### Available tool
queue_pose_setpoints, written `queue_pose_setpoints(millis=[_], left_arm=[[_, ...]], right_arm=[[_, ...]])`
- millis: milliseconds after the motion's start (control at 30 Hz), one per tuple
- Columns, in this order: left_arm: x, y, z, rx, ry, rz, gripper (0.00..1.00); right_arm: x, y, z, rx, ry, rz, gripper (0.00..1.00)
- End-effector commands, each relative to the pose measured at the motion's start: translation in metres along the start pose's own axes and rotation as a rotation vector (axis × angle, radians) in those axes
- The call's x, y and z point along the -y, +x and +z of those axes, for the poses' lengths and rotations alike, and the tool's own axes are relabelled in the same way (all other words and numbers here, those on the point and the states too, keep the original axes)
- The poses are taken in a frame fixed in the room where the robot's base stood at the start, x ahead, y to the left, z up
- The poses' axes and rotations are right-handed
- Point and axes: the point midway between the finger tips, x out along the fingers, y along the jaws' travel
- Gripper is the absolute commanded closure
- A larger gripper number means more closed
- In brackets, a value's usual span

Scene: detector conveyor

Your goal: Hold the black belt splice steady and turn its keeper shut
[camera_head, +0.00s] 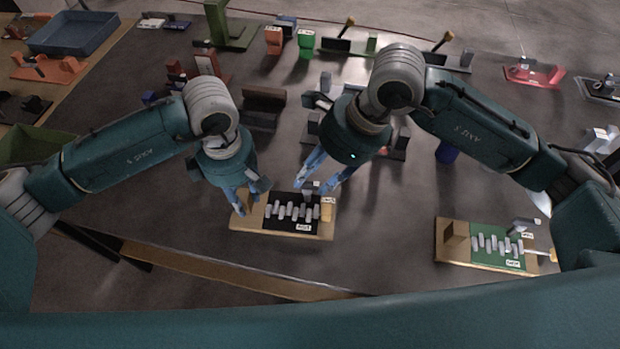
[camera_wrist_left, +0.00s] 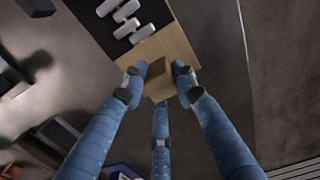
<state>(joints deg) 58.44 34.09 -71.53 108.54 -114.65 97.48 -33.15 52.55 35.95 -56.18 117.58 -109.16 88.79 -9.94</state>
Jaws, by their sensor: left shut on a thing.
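The black belt splice (camera_head: 292,212) lies on a tan wooden base near the table's front edge, with a row of grey lacing pieces across it. Its grey keeper (camera_head: 311,187) stands at the far edge, right of middle. My left gripper (camera_head: 248,203) is shut on the wooden block at the base's left end; in the left wrist view the block (camera_wrist_left: 160,82) sits between the fingers, with part of the black splice (camera_wrist_left: 121,14) beyond. My right gripper (camera_head: 314,186) is open, fingers apart around the keeper; whether they touch it is unclear.
A similar green splice (camera_head: 497,247) on a wooden base lies to the right. Brown and grey fixtures (camera_head: 262,108) stand farther back. The table between the two splices is clear.

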Motion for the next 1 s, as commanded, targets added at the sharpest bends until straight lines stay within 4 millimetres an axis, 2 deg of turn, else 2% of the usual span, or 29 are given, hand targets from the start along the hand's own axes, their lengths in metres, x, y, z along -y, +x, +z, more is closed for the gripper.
queue_pose_setpoints(millis=[100,200,533,567,733,1000], left_arm=[[-0.001,-0.001,0.0,0.0,-0.001,0.001,1.0],[-0.001,-0.001,0.0,0.0,-0.001,0.001,1.0],[-0.001,-0.001,0.0,0.0,-0.001,0.002,1.0],[-0.001,-0.001,0.0,0.0,-0.001,0.002,1.0],[-0.001,-0.001,0.0,0.0,0.0,0.002,1.0],[-0.001,-0.001,0.0,0.001,0.0,0.002,1.0]], right_arm=[[-0.001,0.016,0.001,0.001,0.001,0.003,0.66],[0.0,0.023,0.0,0.0,0.001,0.0,0.66],[0.001,0.027,0.0,0.001,0.0,-0.001,0.66],[0.001,0.027,0.0,0.001,0.0,-0.001,0.68],[0.001,0.027,0.0,0.001,0.0,-0.001,1.0],[0.0,0.027,0.0,0.0,0.01,-0.005,1.0]])
